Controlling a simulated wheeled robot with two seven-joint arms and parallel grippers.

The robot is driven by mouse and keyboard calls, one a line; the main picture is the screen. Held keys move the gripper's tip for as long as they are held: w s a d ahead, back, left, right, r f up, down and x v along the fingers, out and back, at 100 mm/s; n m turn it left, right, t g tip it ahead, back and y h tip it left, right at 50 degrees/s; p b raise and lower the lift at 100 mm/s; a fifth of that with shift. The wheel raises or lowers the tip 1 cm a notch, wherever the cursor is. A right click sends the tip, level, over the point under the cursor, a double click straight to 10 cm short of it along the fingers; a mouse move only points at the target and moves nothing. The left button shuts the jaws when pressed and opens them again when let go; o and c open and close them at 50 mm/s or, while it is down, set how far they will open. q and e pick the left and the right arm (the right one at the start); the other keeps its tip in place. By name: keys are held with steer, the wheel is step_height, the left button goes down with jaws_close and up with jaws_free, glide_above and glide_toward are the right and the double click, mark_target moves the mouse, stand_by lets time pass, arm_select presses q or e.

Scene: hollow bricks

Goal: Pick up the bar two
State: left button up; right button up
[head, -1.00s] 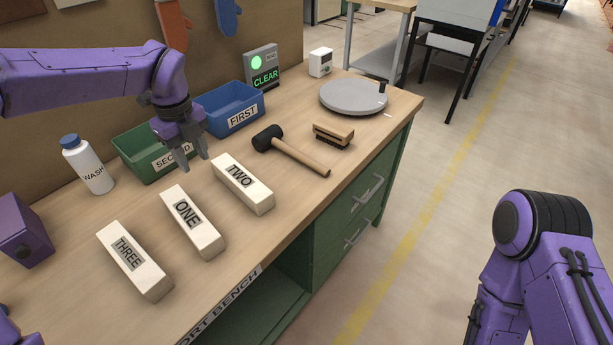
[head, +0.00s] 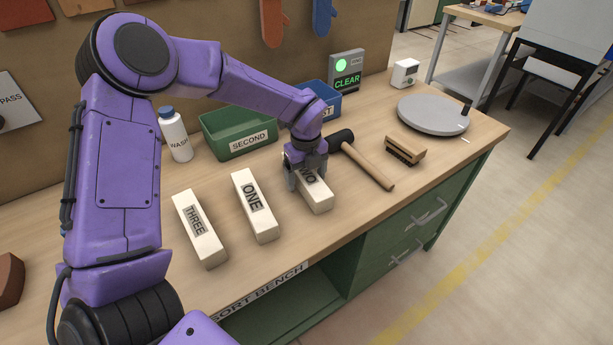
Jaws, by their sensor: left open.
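The bar two (head: 317,194) is a white block with a dark label, lying on the wooden bench. My left gripper (head: 306,180) is over its far part, with its fingers lowered on either side of the bar. The gripper is open and covers part of the label and the far end. Whether the fingers touch the bar cannot be seen. Bar one (head: 255,207) lies just left of it, and bar three (head: 201,230) lies further left. My right gripper is not in view.
A hammer (head: 368,166) lies close right of bar two, its head near my gripper. A green bin (head: 238,135) marked SECOND and a blue bin (head: 327,101) stand behind. A brush (head: 405,150) and a round grey turntable (head: 433,114) are to the right. A wash bottle (head: 175,136) stands left.

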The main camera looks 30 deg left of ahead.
arm_select(q)
steer(key=c, duration=1.4)
jaws_close()
steer(key=shift+r, duration=0.1)
